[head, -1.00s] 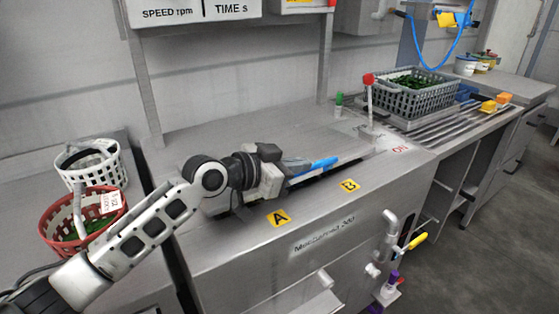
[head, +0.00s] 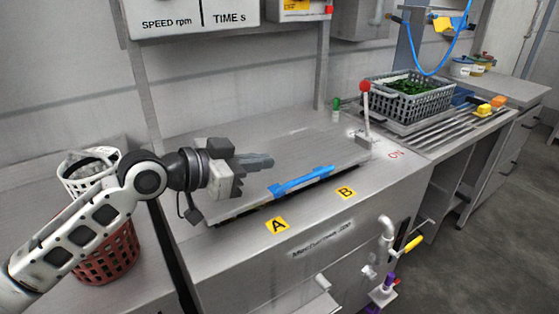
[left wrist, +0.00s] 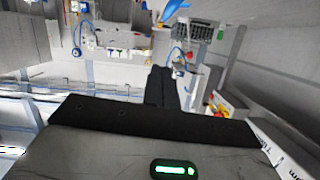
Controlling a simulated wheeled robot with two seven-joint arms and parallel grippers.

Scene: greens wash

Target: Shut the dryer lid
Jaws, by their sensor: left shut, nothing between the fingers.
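The dryer lid (head: 290,150) is the flat steel panel on top of the dryer cabinet. It lies almost level, with a dark gap along its front edge above labels A and B. A blue handle bar (head: 303,181) runs along that front edge. My left gripper (head: 268,161) is shut and empty; in the picture it shows over the left part of the lid, behind the handle and apart from it. Its closed dark fingers also show in the left wrist view (left wrist: 160,88). My right gripper is not in view.
A red-knobbed lever (head: 366,110) stands at the lid's right end, near a small green-topped item (head: 336,105). A grey crate of greens (head: 408,98) stands at the right. A red basket (head: 108,255) and a white basket (head: 75,182) stand at the left, partly hidden by my arm.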

